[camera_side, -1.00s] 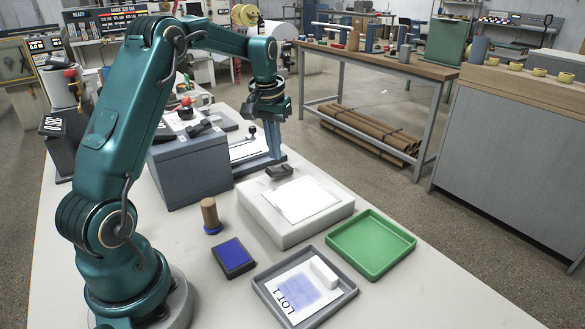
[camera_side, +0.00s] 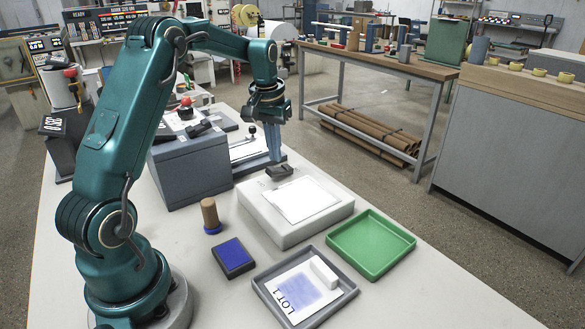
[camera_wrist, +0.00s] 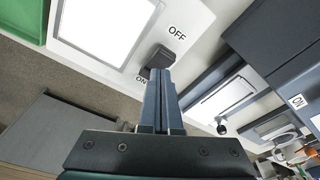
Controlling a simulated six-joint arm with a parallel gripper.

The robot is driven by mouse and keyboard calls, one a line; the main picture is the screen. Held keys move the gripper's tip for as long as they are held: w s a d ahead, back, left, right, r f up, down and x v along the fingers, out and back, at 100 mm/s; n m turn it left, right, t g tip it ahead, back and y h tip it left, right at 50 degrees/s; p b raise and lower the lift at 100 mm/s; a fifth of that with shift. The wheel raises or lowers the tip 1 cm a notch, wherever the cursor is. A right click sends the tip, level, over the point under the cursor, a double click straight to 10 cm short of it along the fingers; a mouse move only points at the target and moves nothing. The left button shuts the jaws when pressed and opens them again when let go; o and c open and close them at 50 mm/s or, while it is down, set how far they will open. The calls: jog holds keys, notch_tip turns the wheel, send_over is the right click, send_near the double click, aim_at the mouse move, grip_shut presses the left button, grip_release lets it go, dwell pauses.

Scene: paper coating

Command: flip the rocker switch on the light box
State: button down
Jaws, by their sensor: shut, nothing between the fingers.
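The light box (camera_side: 262,219) is a pale grey block with a bright white panel on top. Its dark rocker switch (camera_side: 279,172) is at the box's far end; it also shows in the wrist view (camera_wrist: 162,57) between the printed OFF and ON labels. My gripper (camera_wrist: 158,74) is shut and empty, its fingertips over the ON-side edge of the rocker. In the side view my gripper (camera_side: 275,157) points down just behind the switch. I cannot tell whether the fingertips touch it. The fingers hide part of the switch.
A green tray (camera_side: 407,240) and a grey tray (camera_side: 262,287) with a LOT 1 sheet and white block lie in front. A blue pad (camera_side: 233,256) and wooden-handled stamp (camera_side: 210,214) stand left of the light box. A grey box (camera_side: 190,170) stands behind them.

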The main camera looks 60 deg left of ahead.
aim_at(276, 169)
jog(key=shift+f, duration=1.2)
dwell(0.5)
jog(key=shift+r, duration=3.55)
